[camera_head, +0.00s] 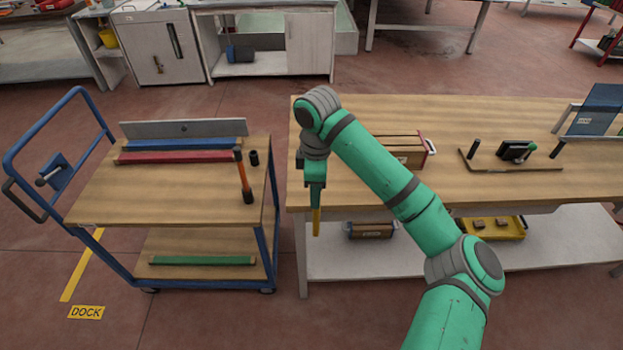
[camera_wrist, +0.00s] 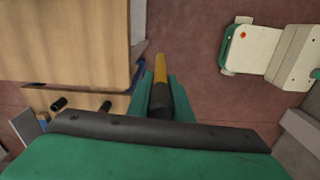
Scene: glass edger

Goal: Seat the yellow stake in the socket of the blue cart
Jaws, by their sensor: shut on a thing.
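The blue cart (camera_head: 100,211) stands to the left, with a wooden deck. A short black socket (camera_head: 254,158) shows near the deck's right edge, apart from the stake.
A blue bar (camera_head: 185,144) and a red bar (camera_head: 175,157) lie at the deck's back, before a grey panel (camera_head: 184,128). A green bar (camera_head: 203,260) lies on the lower shelf.

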